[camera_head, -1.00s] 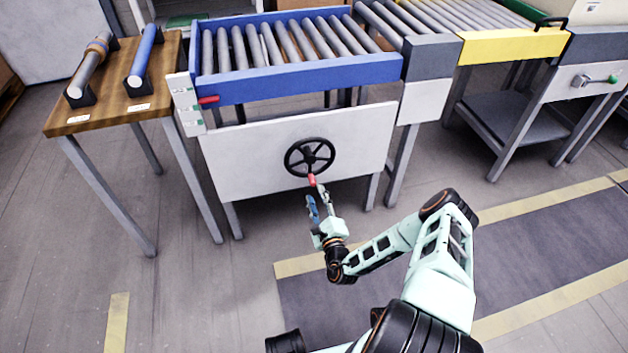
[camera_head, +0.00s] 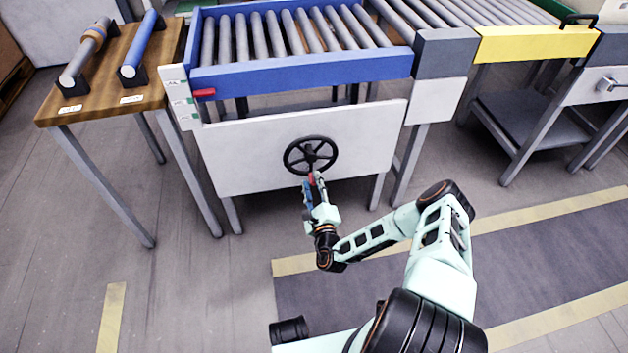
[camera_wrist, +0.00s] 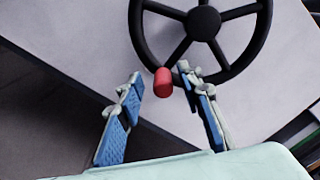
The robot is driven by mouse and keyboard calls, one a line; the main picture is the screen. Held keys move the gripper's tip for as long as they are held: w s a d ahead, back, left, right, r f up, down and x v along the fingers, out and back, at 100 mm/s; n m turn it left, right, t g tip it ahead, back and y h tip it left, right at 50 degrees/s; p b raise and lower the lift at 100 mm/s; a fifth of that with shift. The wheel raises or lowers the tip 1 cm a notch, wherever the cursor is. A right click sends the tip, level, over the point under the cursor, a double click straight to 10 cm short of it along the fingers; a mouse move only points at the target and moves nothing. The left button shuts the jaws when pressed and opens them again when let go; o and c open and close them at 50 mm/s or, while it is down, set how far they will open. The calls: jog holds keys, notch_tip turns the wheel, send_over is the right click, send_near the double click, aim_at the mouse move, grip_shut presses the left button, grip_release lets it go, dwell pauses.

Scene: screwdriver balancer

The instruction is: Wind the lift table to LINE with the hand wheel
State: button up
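The black hand wheel (camera_head: 310,141) is on the white front panel of the lift table (camera_head: 300,75), which has a blue frame. Its red handle (camera_head: 311,179) is at the bottom of the wheel and also shows in the wrist view (camera_wrist: 163,82). My gripper (camera_head: 312,188) is open just below the wheel. In the wrist view, the handle lies between my gripper's fingertips (camera_wrist: 160,88), close to the right finger, with a gap to the left finger. A red pointer (camera_head: 204,93) sits beside the label strip (camera_head: 180,98); its words are too small to read.
A wooden table (camera_head: 130,60) at the left holds a grey roller (camera_head: 84,58) and a blue roller (camera_head: 140,50). The fixed roller conveyor with a yellow side (camera_head: 535,43) stands at the right. The floor in front of the panel is clear.

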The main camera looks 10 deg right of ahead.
jog(key=shift+w, duration=0.2)
grip_shut()
dwell(0.3)
jog(key=shift+s+a+f, duration=0.1)
